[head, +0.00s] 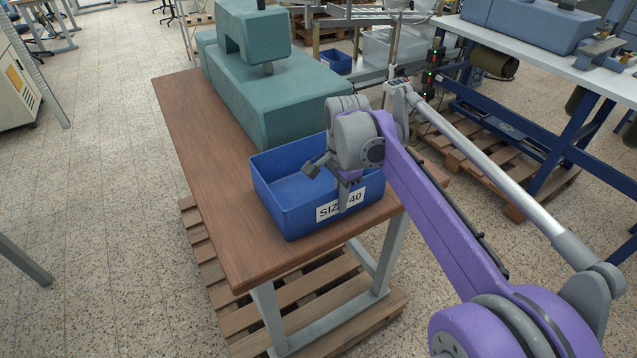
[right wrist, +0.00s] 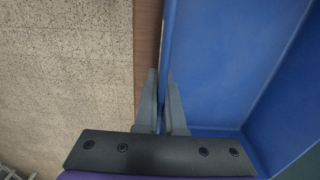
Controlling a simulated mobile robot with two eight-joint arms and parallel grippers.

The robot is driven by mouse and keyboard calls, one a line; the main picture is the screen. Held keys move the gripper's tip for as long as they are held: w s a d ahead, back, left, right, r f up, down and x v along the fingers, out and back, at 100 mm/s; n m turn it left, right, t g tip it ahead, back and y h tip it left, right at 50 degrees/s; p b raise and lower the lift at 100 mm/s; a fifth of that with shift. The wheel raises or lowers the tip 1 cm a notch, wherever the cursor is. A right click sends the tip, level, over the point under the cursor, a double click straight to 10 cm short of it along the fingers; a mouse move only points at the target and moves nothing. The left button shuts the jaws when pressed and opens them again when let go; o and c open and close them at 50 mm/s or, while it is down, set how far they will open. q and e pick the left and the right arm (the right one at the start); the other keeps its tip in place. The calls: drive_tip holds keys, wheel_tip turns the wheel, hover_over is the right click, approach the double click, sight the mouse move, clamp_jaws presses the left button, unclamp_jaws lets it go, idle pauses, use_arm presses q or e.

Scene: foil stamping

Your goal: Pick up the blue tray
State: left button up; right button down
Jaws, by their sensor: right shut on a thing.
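The blue tray (head: 285,188) sits on the brown wooden table near its front end, with a white label reading "SIZ… 40" on its front wall. Its inside looks empty where it shows. My right gripper (head: 345,192) is at the tray's front wall, over the label, and hides part of it. In the right wrist view my right gripper (right wrist: 163,100) has one finger on each side of the tray's wall (right wrist: 168,50) and is shut on it. The tray's blue floor (right wrist: 215,60) shows on the right. My left gripper is not in view.
A green machine (head: 240,85) stands on the table (head: 180,110) right behind the tray. The table's left side is clear. A wooden pallet (head: 215,290) lies under the table. A white-topped bench (head: 540,55) with blue legs stands at the right.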

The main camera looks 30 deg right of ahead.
idle(0.7)
wheel_tip(320, 180, up, 10)
drive_tip(key=shift+p, duration=0.6)
